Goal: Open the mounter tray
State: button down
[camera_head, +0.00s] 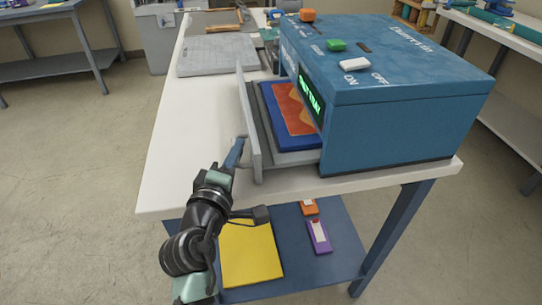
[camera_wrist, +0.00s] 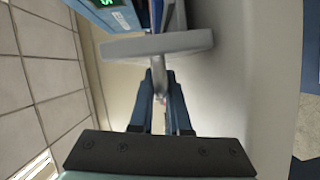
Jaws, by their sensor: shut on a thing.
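The mounter is a large blue box (camera_head: 400,125) on the white table, with a green lit display on its front. Its grey tray (camera_head: 252,125) sticks out of the left side, apart from the body, with a tall front panel. A blue sheet and an orange-red piece (camera_head: 290,108) lie in the tray. My gripper (camera_head: 238,150) is at the near end of the tray's front panel. The exact grip is partly hidden.
On the mounter's top are orange, green and white switches (camera_head: 354,64). A grey board (camera_head: 218,55) and a hammer-like tool lie at the table's back. A lower blue shelf holds a yellow sheet (camera_head: 250,253) and a purple item (camera_head: 319,236). The table's left part (camera_head: 190,110) is bare.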

jog(key=s+a+b, duration=0.1)
jog(key=s+a, duration=0.1)
jog(key=a, duration=0.8)
jog(key=s+a+b, duration=0.2)
jog(key=s+a, duration=0.1)
jog(key=a, duration=0.7)
jog(key=shift+s, duration=0.2)
jog(key=c, duration=0.9)
grip_release()
jog(key=s, duration=0.4)
jog(key=s+a+p, duration=0.1)
jog(key=s, duration=0.3)
jog(key=s+r, duration=0.1)
jog(key=s, duration=0.3)
jog(key=shift+s+a+p, duration=0.25)
jog(key=shift+s+p, duration=0.05)
jog(key=shift+s, duration=0.1)
